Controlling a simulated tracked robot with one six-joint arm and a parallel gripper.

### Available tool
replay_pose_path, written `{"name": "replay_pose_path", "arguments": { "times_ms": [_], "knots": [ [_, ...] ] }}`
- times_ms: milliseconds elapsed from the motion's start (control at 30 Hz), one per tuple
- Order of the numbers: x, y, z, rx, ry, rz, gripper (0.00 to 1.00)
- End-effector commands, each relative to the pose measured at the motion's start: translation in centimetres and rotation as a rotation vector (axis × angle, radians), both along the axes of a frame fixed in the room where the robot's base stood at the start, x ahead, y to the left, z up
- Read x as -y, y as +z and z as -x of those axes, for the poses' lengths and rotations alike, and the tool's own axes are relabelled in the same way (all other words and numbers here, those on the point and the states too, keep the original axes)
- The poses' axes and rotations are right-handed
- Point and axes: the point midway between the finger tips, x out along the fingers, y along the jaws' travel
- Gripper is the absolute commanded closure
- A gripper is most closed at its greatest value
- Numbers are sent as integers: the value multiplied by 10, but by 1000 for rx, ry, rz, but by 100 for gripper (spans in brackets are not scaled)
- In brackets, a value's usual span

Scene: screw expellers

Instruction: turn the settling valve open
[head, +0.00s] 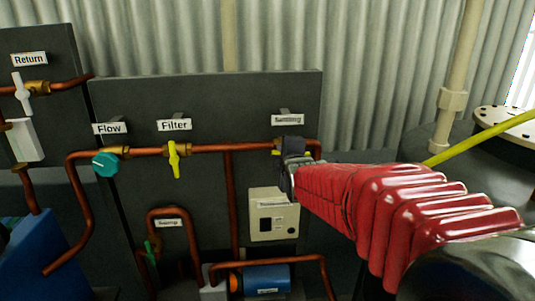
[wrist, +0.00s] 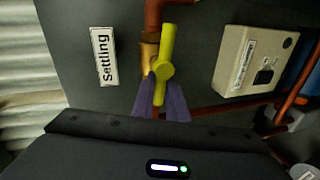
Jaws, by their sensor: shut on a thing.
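The settling valve has a yellow lever handle (wrist: 166,68) on a brass body (wrist: 148,56) in the copper pipe, beside the "Settling" label (wrist: 103,56). In the wrist view the handle lies nearly along the pipe, slightly tilted. My gripper (wrist: 163,104) has its purple fingers closed around the handle's near end. In the head view my gripper and arm hide most of this valve; only a bit of yellow (head: 277,152) shows under the "Settling" label (head: 288,120).
On the same dark panel are the yellow "Filter" valve (head: 174,159) and the teal "Flow" knob (head: 104,164). A beige box (head: 272,214) is below the settling valve, with copper pipes (head: 233,200) around it. A yellow bar (head: 480,138) and a tank are at the right.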

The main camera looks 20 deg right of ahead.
Motion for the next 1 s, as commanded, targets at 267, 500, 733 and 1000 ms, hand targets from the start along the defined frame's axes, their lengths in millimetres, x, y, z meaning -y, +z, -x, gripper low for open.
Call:
{"name": "replay_pose_path", "arguments": {
  "times_ms": [267, 500, 733, 1000],
  "knots": [
    [-3, -4, 0, -7, 4, -1, 81],
    [-1, -2, 0, -4, 1, -1, 68],
    [-1, -1, 1, -2, 1, -1, 68],
    [-3, 4, 16, -1, 0, -1, 68]
  ]
}}
